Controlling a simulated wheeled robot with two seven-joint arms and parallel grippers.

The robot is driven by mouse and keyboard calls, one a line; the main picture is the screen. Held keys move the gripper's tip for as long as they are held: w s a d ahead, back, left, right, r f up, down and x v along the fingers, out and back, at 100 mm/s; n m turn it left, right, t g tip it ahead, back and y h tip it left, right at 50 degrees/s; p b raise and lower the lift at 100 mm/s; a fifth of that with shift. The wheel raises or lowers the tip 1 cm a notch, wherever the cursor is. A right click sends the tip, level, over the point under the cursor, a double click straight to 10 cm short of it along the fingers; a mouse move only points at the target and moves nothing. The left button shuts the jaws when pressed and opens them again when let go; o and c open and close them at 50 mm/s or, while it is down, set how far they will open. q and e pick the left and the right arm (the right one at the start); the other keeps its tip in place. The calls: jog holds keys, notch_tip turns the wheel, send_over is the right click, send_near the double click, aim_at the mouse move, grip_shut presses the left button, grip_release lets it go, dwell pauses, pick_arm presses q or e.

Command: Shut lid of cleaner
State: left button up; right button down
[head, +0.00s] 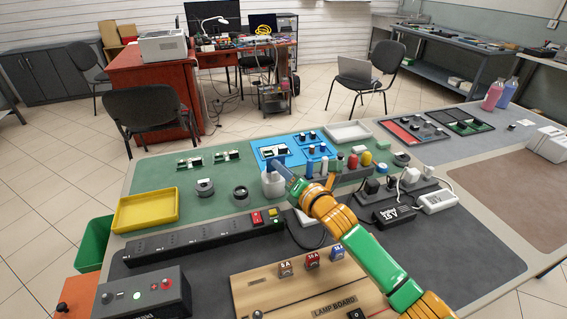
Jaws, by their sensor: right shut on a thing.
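A small white tub (272,189), which looks like the cleaner, stands on the green mat just in front of the blue tray. My right gripper (279,170) reaches in from the lower right, and its tips are at the top of this tub. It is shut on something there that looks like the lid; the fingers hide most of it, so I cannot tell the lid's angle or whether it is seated. My left gripper is not in view.
Two dark round items (240,194) stand left of the tub, with a yellow tray (146,210) further left. A rack of coloured bottles (353,162) stands close on the right. A black power strip (200,238) and the wooden lamp board (300,285) lie in front.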

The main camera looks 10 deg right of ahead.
aim_at(277, 158)
jog(key=r+g+p, duration=0.1)
jog(key=p, duration=0.1)
jog(key=w+r+g+p, duration=0.1)
jog(key=p, duration=0.1)
jog(key=shift+h, duration=0.4)
jog(key=shift+w+f+m+p, duration=0.1)
jog(key=shift+w+m+p, duration=0.1)
jog(key=shift+m+p, duration=0.15)
jog(key=shift+w+a+f+g, duration=0.15)
jog(key=shift+w+g, duration=0.15)
jog(key=shift+g, duration=0.5)
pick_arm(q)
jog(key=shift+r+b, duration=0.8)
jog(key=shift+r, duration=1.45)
pick_arm(e)
jog(key=shift+w+a+g+h, duration=0.1)
jog(key=shift+w+g+h, duration=0.25)
jog(key=shift+g, duration=0.35)
jog(key=c, duration=0.7)
grip_release()
jog(key=shift+c, duration=0.2)
